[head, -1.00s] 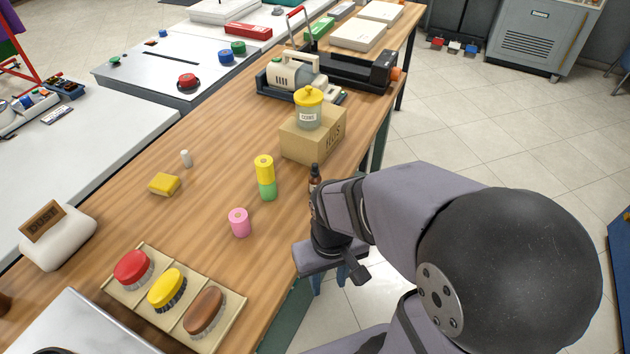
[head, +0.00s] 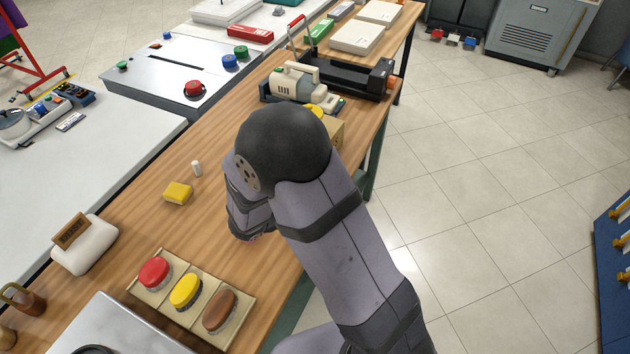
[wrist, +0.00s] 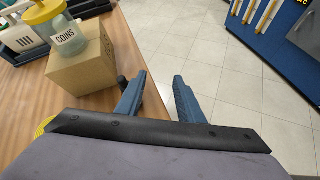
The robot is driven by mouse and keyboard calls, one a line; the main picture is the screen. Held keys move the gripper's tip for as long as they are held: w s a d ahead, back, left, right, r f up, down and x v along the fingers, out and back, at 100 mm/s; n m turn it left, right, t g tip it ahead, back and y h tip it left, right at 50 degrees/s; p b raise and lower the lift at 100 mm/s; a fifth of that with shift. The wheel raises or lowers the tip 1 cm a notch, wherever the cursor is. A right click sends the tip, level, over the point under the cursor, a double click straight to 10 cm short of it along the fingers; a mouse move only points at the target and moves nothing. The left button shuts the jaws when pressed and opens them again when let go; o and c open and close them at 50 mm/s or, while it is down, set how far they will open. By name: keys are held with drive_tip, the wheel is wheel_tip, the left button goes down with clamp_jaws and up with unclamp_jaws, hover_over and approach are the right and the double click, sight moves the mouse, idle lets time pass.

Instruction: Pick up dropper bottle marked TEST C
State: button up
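In the head view my arm covers the spot where a brown dropper bottle with a black top stood, and the bottle does not show there. No TEST C marking is readable.
A cardboard box (wrist: 85,65) with a COINS jar (wrist: 67,38) on top stands left of my fingers. A yellow round top (wrist: 46,125) shows low at left. Brushes in a tray (head: 190,295), a yellow sponge (head: 178,193) and a small white bottle (head: 196,168) lie on the table.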

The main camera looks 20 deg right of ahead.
drive_tip(key=w+n+t+b, duration=0.1)
drive_tip(key=w+a+f+n+t+b, duration=0.1)
drive_tip(key=w, duration=0.1)
drive_tip(key=w+a+n+t+h+b, duration=0.1)
drive_tip(key=shift+w+a+f+n+b, duration=0.2)
drive_tip(key=shift+a+f+n+b, duration=0.05)
drive_tip(key=shift+f+n+b, duration=0.05)
drive_tip(key=shift+w+f+n+t+h+b, duration=0.35)
drive_tip(key=shift+t+h+b, duration=0.15)
drive_tip(key=shift+h+b, duration=0.55)
drive_tip(key=shift+a+t+h+b, duration=0.2)
drive_tip(key=shift+t+h+b, duration=0.35)
drive_tip(key=shift+b, duration=0.35)
drive_tip(key=shift+w+d+r, duration=0.1)
drive_tip(key=shift+r, duration=0.05)
